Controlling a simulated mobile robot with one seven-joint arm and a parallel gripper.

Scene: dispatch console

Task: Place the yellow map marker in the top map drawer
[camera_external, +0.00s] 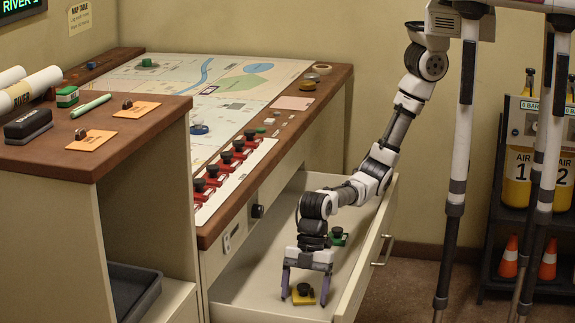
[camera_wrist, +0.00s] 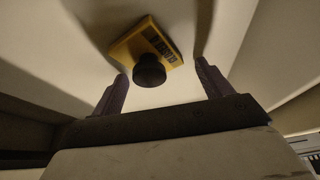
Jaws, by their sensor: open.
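The yellow map marker (camera_external: 303,294), a yellow plate with a black knob, lies on the floor of the open top map drawer (camera_external: 262,290). In the wrist view the marker (camera_wrist: 147,50) shows beyond the fingertips, its black knob roughly centred between them. My gripper (camera_external: 304,297) reaches down into the drawer with its fingers apart on either side of the marker. In the wrist view my gripper (camera_wrist: 162,75) is open with nothing clamped between its fingers. I cannot tell whether the fingers touch the drawer floor.
A green marker (camera_external: 338,236) also lies in the drawer, behind my gripper. Several red markers (camera_external: 226,161) stand in a row along the map table (camera_external: 330,88). The drawer handle (camera_external: 383,250) is at the drawer's right front. A rack with yellow cylinders (camera_external: 517,165) stands at the right.

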